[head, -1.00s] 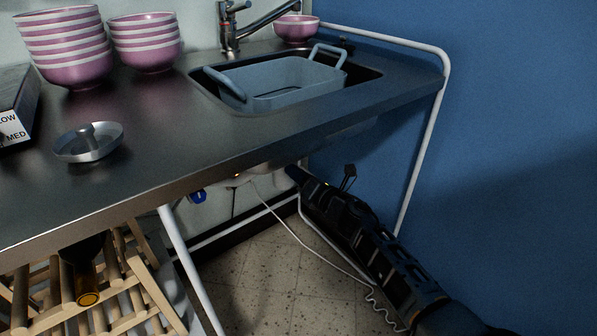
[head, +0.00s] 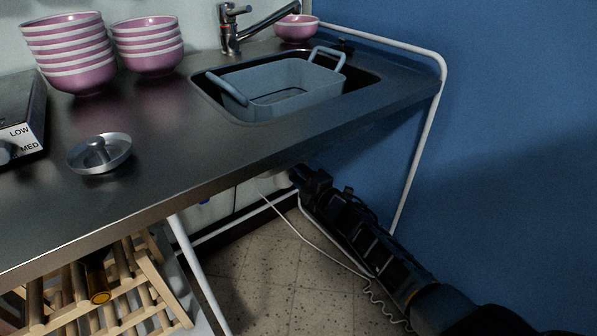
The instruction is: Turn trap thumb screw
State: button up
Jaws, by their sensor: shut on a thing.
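My gripper (head: 294,174) reaches under the counter, below the sink (head: 207,88). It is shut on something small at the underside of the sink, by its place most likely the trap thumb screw. The screw and the trap are hidden by the counter's front edge and my dark gripper, so I cannot see the screw's angle. My arm comes in from the lower right.
A grey-blue basin (head: 290,100) sits in the sink under the faucet (head: 229,30). White table legs (head: 421,150) and a white cord (head: 315,240) are close to my arm. A wooden bottle rack (head: 150,275) stands lower left. The blue wall is at right.

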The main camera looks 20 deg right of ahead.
jog(key=shift+f+m+p, duration=0.1)
jog(key=shift+m+p, duration=0.9)
jog(key=shift+m, duration=3.3)
jog(key=o, duration=1)
jog(key=shift+o, duration=0.2)
jog(key=p+v, duration=0.4)
jog(key=v, duration=0.4)
